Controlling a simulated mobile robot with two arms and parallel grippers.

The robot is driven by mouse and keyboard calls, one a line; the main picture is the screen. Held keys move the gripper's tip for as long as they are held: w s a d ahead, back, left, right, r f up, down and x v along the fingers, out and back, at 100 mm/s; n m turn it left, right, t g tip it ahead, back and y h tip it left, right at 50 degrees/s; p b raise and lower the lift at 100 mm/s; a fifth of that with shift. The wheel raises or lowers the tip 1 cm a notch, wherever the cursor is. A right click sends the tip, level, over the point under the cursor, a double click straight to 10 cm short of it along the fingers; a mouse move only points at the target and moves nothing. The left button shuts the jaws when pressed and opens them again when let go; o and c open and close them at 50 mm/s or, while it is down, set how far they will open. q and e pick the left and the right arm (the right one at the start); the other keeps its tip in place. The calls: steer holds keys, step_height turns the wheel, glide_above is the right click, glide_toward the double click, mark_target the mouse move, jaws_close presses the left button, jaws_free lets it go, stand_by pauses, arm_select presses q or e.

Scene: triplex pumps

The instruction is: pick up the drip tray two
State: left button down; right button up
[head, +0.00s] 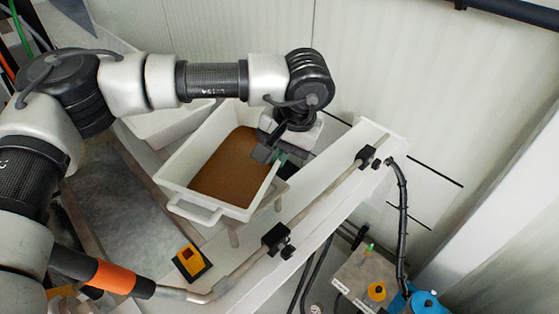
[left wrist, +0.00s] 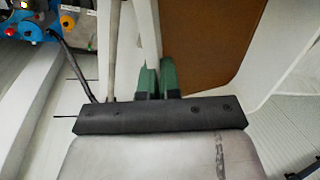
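A white drip tray (head: 181,183) with a brown bottom and a handle at its near end sits on a pale frame, in the middle of the head view. Its brown inside (left wrist: 205,45) also shows in the left wrist view. My left gripper (head: 281,158) is at the tray's right long wall, reaching down from above. In the left wrist view its two green fingers (left wrist: 158,80) stand close together, with the tray's wall running between them. The gripper looks shut on that wall; the contact itself is partly hidden. My right gripper is not in view.
Another white container (head: 165,125) stands behind, to the left. A metal pipe with black clamps (head: 275,238) runs along the right of the tray. A yellow-black block (head: 191,262) lies in front. A wall closes off the back. Blue equipment (head: 425,302) is at lower right.

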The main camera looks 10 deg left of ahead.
arm_select(q)
step_height(320, 180, down, 3)
steer(key=shift+f+p, duration=0.2)
steer(key=shift+p, duration=1)
steer(key=shift+f, duration=0.25)
steer(key=shift+a+f, duration=0.1)
steer(key=shift+f, duration=0.15)
steer(key=c, duration=1.4)
jaws_free()
steer(key=shift+o, duration=0.2)
